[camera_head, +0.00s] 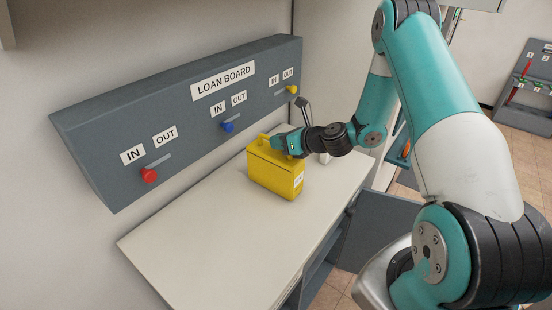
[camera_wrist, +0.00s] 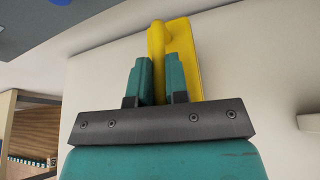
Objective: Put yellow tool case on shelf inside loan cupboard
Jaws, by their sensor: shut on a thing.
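The yellow tool case (camera_head: 273,172) stands upright on the pale top of a grey cabinet, below the loan board. My gripper (camera_head: 287,144) is at the top of the case, shut on its handle. In the wrist view, the two teal fingers of my gripper (camera_wrist: 159,80) sit either side of the yellow handle, and part of the case (camera_wrist: 186,60) shows beyond them. The loan cupboard (camera_head: 318,265) is under the pale top; a grey door (camera_head: 375,230) stands open at its right. Its shelf is mostly hidden from this angle.
The loan board (camera_head: 190,110) on the wall has red (camera_head: 149,175), blue (camera_head: 227,127) and yellow (camera_head: 292,89) knobs. The pale top (camera_head: 200,245) is clear left of the case. A grey tool rack (camera_head: 525,90) stands far right. Tiled floor shows at right.

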